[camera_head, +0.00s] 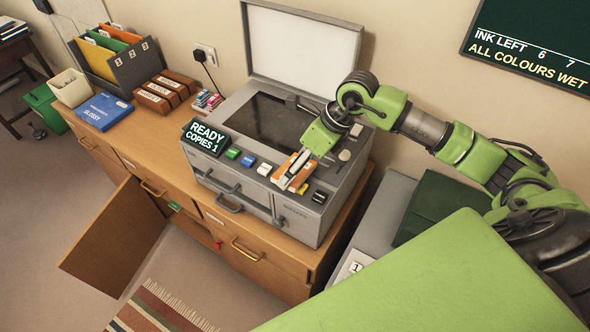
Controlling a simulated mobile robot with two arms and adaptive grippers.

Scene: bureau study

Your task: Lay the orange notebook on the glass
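The glass (265,120) is the dark plate on top of the grey copier (270,190). The copier's lid (303,45) stands open and the glass looks bare. My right arm comes in from the right, and its gripper (292,170) points down over the copier's front right part, beside the button row. An orange and white shape shows at its end. I cannot tell whether this is the fingers or an orange item between them, nor whether the gripper is open or shut. I cannot make out an orange notebook for certain. My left gripper is not in view.
The copier stands on a wooden cabinet with an open door (120,235). Brown boxes (165,90), a blue pack (104,111) and a folder rack (125,60) stand to its left. A dark green item (430,205) lies on a grey surface at the right.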

